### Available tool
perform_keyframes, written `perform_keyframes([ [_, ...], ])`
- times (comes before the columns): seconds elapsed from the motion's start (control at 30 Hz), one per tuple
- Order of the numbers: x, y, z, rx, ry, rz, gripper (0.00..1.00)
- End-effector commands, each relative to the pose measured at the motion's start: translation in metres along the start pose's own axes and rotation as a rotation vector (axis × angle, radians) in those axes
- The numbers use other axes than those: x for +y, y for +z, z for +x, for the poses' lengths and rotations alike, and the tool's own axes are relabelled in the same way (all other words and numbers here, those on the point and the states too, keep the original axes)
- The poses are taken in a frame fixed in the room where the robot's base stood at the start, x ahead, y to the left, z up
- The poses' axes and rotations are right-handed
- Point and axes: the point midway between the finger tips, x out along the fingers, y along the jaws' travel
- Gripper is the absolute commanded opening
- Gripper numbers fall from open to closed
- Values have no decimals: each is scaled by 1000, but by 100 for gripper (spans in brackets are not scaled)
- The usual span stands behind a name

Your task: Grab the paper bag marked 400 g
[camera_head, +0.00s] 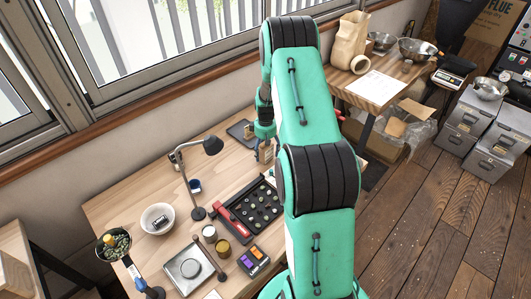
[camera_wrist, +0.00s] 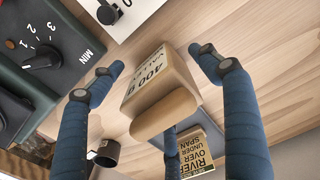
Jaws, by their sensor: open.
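The paper bag marked 400 g (camera_wrist: 157,88) is a tan pack with a pale label that also reads "VALLEY". It is in the middle of the wrist view, above the wooden tabletop in the picture. My gripper (camera_wrist: 160,62) is open, with blue-wrapped fingers on the left and right of the bag. Gaps show between both fingertips and the bag. A further blue finger shows partly behind the bag's lower end. In the head view my green arm covers most of this spot, and I cannot make out the label there.
A dark cup (camera_wrist: 106,152) is at the lower left. A dark green device with a knob (camera_wrist: 42,58) stands left. Bare tabletop (camera_wrist: 285,70) is at right. A desk lamp (camera_head: 212,145) stands left of my arm.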

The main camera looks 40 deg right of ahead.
Motion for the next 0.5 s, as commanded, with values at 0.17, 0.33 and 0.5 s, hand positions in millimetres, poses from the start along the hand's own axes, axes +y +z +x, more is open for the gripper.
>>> perform_keyframes([
  [0.17,0,0,0,0,0,0,77],
  [0.33,0,0,0,0,0,0,67],
  [0.5,0,0,0,0,0,0,33],
])
